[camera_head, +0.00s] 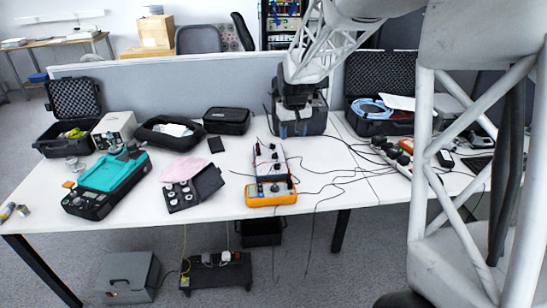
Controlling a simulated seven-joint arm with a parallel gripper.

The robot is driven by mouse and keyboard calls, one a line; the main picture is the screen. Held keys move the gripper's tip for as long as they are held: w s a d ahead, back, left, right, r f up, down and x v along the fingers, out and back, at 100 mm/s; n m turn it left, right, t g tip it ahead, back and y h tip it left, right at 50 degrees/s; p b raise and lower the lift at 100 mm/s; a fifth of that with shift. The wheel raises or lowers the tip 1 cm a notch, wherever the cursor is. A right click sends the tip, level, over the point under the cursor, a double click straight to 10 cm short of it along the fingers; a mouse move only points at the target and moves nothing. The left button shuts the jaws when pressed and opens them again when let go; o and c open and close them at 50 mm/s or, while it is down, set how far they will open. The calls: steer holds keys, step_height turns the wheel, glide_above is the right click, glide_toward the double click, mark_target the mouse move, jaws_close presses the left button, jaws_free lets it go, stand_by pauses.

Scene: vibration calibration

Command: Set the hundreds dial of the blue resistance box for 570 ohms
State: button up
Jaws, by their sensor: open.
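A slim box with a pale and dark top and a bluish edge (270,171) stands near the table's middle, just behind the orange meter. It looks like the resistance box, with small knobs and leads on it. Its dial markings are too small to read. My arm reaches down from the top right. My gripper (297,98) is a dark shape at its end, above and to the right of that box and apart from it. Its fingers blend with a dark case behind, and I see nothing held in it.
An orange meter (270,193) lies at the front edge. Black leads spread to the right. A teal instrument (106,180), an open small black case (207,182) and a pink cloth (184,168) are on the left. A grey partition (190,85) runs behind.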

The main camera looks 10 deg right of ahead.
steer(key=w+a+f, duration=0.1)
steer(key=w+f, duration=0.8)
steer(key=w, duration=0.1)
steer(key=n+g, duration=0.1)
glide_toward(277, 166)
steer(key=shift+w+f, duration=0.5)
steer(key=shift+f, duration=0.1)
steer(key=shift+f, duration=3.8)
steer(key=c, duration=0.9)
